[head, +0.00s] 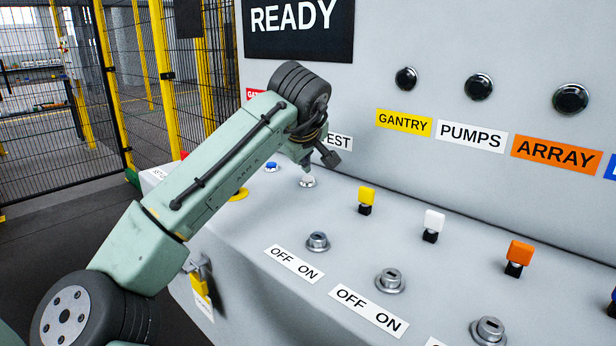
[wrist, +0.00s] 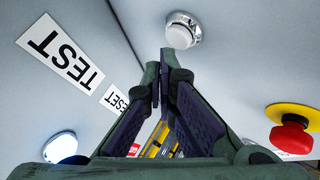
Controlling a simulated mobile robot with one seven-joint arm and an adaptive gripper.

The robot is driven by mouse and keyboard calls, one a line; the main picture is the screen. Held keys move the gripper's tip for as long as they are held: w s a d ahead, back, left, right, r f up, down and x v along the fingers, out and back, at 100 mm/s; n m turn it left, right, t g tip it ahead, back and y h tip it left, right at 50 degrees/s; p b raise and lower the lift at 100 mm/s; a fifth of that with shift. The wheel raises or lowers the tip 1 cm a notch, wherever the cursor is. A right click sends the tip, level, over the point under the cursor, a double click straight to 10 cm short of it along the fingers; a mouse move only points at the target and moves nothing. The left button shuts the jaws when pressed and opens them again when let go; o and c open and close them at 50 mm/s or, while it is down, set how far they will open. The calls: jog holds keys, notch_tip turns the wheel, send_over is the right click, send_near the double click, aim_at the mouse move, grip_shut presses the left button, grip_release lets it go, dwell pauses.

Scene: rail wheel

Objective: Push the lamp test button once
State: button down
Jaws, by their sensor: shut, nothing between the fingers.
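A white round button (head: 308,181) in a metal collar sits on the desk of the grey console, near a label ending in TEST (head: 338,142) on the upright panel. My gripper (head: 307,169) points down at this button, its tips right over it in the head view. In the wrist view my gripper (wrist: 160,65) is shut and empty, and its tips lie just below and left of the white button (wrist: 180,33). The TEST label (wrist: 62,54) shows there upside down. I cannot tell whether the tips touch the button.
A blue button (head: 271,167) is close left of my gripper. A red mushroom button (wrist: 291,136) on a yellow ring is nearby. Yellow (head: 366,197), white (head: 433,221) and orange (head: 519,254) toggles and key switches (head: 317,241) stand to the right. A lit white round light (wrist: 60,147) is on the panel.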

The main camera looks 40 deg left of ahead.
aim_at(304, 178)
jog(key=shift+f, duration=0.15)
jog(key=shift+f+b, duration=0.35)
jog(key=shift+b, duration=0.05)
jog(key=shift+f, duration=0.2)
dwell(0.6)
jog(key=shift+r, duration=0.1)
jog(key=shift+r+p, duration=0.35)
jog(key=shift+r, duration=0.25)
notch_tip(304, 178, up, 6)
jog(key=p, duration=0.4)
dwell(1.0)
